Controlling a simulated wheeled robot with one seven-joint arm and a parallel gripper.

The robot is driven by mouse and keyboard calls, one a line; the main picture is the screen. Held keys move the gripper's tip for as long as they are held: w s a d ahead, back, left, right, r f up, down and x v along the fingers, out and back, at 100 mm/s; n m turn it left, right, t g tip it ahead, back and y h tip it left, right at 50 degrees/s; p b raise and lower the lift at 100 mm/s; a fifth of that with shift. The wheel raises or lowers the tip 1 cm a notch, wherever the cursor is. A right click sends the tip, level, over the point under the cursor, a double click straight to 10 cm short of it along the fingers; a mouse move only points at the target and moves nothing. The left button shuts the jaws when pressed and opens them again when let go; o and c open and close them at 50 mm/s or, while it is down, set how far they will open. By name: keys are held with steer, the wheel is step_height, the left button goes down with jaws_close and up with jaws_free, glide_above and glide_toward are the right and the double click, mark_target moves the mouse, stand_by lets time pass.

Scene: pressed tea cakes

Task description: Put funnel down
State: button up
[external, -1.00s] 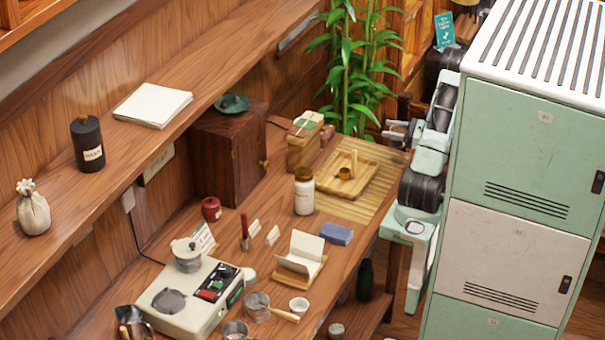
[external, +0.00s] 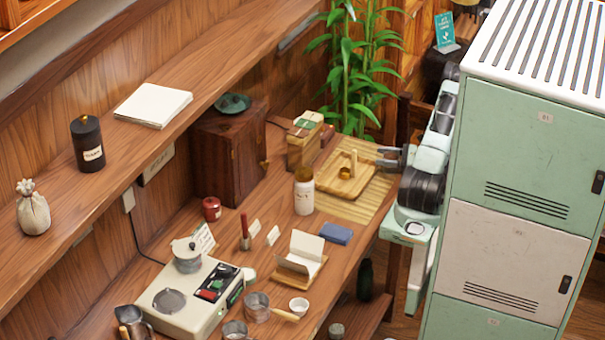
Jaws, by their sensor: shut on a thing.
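My gripper (external: 384,157) is at the right edge of the wooden tray (external: 376,166), low, with its fingers pointing left. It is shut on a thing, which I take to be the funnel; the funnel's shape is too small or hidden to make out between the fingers. The tray lies on a slatted bamboo mat (external: 333,208) at the far end of the counter. A small brass cup-like piece (external: 345,173) and an upright wooden piece (external: 353,161) are on the tray, left of the fingertips.
A white bottle (external: 304,198) stands left of the mat, with a tan box (external: 303,150) behind it. A plant (external: 362,75) rises behind. The mat's front part is clear.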

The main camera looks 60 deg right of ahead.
steer(key=shift+f, duration=0.1)
steer(key=o, duration=1)
steer(key=shift+s, duration=0.1)
steer(key=b+v, duration=0.1)
steer(key=v, duration=0.9)
steer(key=shift+s+d+b, duration=0.1)
steer(key=shift+s+b, duration=0.1)
steer(key=shift+b, duration=0.15)
steer(key=shift+o, duration=0.4)
steer(key=shift+s+d, duration=0.15)
steer(key=shift+s, duration=0.5)
